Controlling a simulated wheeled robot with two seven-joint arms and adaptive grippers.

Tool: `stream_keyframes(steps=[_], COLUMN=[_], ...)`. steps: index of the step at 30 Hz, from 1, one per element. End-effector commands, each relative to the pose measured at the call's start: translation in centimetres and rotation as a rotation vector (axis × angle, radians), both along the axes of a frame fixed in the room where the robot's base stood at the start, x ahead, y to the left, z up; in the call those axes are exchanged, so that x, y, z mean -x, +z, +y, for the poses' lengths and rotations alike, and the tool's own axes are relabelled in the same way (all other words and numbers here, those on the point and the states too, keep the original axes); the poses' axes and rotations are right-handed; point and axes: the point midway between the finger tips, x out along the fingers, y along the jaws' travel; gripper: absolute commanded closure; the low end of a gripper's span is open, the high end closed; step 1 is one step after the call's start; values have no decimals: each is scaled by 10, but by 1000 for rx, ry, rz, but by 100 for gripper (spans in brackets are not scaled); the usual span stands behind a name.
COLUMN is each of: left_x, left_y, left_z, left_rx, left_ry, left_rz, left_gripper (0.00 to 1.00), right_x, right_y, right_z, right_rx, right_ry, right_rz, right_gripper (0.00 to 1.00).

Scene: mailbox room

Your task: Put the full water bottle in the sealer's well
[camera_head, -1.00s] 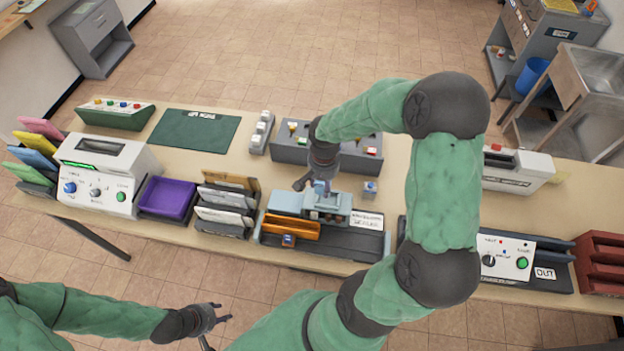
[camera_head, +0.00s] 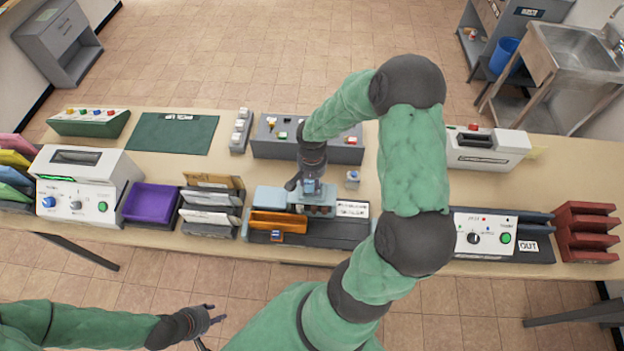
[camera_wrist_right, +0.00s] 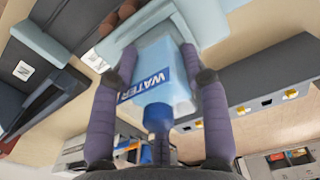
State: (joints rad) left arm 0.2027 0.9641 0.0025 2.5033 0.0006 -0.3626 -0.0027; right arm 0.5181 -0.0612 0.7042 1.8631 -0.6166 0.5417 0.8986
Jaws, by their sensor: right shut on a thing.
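The water bottle (camera_wrist_right: 162,80), pale blue with a blue "WATER" label and blue cap, is between the two fingers of my right gripper (camera_wrist_right: 158,55), which is shut on it. In the head view, the bottle (camera_head: 311,187) hangs below my right gripper (camera_head: 308,180), over the back part of the sealer. The sealer (camera_head: 270,198) is light blue on a dark base, with a white label plate at its right. The well is mostly hidden behind the bottle and gripper; I cannot tell whether the bottle touches it. My left gripper (camera_head: 208,322) is open and empty in front of the table.
An orange tray (camera_head: 275,224) lies at the sealer's front. A grey button box (camera_head: 270,140) stands behind. Envelope racks (camera_head: 212,205) and a purple tray (camera_head: 152,203) are to the left. A white-panelled machine (camera_head: 484,237) stands to the right.

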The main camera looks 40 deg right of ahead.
Motion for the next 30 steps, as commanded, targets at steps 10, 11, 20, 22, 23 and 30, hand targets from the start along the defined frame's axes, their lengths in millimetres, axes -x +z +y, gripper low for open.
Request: stream_keyframes(steps=[10,11,20,22,23,30], left_x=[0,0,0,0,0,0], left_y=[1,1,-8,-8,-8,-8], left_z=[0,0,0,0,0,0], left_rx=[0,0,0,0,0,0], left_ry=[0,0,0,0,0,0], left_rz=[0,0,0,0,0,0], left_gripper=[60,60,60,60,60,60], right_x=[0,0,0,0,0,0], right_y=[1,1,-4,-3,-3,-3], right_z=[0,0,0,0,0,0], right_rx=[1,1,0,0,1,1], right_ry=[-1,-1,-1,-1,-1,-1], right_rz=[-1,-1,-1,-1,-1,-1], right_gripper=[90,90,90,90,90,90])
